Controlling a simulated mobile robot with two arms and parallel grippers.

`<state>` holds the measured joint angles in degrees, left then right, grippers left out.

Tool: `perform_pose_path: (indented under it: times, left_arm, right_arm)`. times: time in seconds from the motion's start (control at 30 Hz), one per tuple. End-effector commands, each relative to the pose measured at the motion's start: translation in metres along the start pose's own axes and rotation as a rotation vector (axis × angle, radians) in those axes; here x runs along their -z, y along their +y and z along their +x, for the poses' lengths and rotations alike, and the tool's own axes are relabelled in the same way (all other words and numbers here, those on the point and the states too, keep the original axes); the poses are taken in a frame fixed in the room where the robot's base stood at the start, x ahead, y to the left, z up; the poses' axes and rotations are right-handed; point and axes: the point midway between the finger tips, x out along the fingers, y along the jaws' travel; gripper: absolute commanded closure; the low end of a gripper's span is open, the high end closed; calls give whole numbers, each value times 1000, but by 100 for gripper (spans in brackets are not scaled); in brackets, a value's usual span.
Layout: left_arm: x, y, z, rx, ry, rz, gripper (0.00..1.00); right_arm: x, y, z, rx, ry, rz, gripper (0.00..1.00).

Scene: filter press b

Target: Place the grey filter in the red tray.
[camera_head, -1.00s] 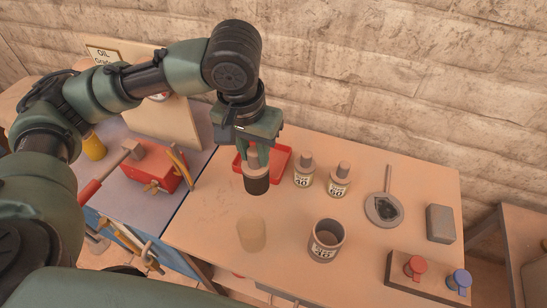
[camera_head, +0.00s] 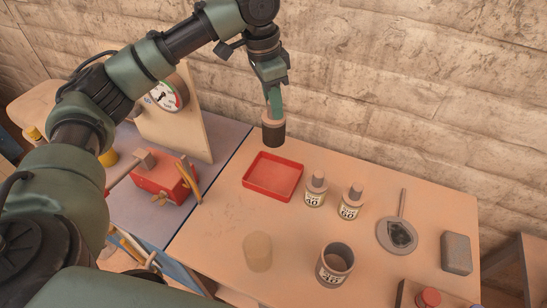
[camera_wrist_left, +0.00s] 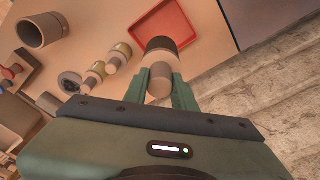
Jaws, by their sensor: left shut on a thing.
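The grey filter (camera_head: 273,133) is a short cylinder with a dark grey body and a paler tan top. My left gripper (camera_head: 275,103) is shut on its pale knob and holds it upright in the air, behind the red tray in the head view. In the left wrist view the filter (camera_wrist_left: 161,44) sits between the fingers (camera_wrist_left: 160,92), with the red tray (camera_wrist_left: 166,28) beyond it. The red tray (camera_head: 249,183) lies flat on the table and is empty. My right gripper is out of view.
Two knobbed pieces marked 40 (camera_head: 316,189) and 60 (camera_head: 350,203) stand right of the tray. A grey cup (camera_head: 335,264) and a pale cylinder (camera_head: 257,251) stand nearer. A red block (camera_head: 163,178) is at left. A gauge panel (camera_head: 185,125) and brick wall are behind.

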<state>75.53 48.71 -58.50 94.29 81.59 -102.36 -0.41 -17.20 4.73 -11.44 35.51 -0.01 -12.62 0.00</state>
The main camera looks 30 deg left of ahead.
Motion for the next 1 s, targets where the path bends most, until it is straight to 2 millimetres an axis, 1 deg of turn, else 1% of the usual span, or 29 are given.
perform_pose_path:
  times: [0.03, 0.2, 0.3, 0.4, 0.63, 0.83, 0.9, 1.0]
  left_arm:
    - [-4, 0, 14, -1, -6, -1, 100]
    - [-11, 0, 58, -2, -5, -3, 100]
    - [-14, 1, 83, -1, -5, -2, 100]
    - [-16, 0, 101, 0, -2, -2, 100]
    - [-19, 0, 122, 0, -2, -1, 100]
    - [-23, 1, 151, 0, -1, -1, 100]
    - [-24, 1, 156, 0, -1, -1, 100]
    - [-24, 1, 158, 1, 0, -1, 100]
  right_arm:
    - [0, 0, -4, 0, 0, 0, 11]
    - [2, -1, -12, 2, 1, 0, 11]
    - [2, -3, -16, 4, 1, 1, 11]
    - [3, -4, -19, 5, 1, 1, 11]
    - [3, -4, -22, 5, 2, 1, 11]
    - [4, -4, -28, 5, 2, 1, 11]
    - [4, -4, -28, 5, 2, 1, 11]
    - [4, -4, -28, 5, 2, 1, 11]
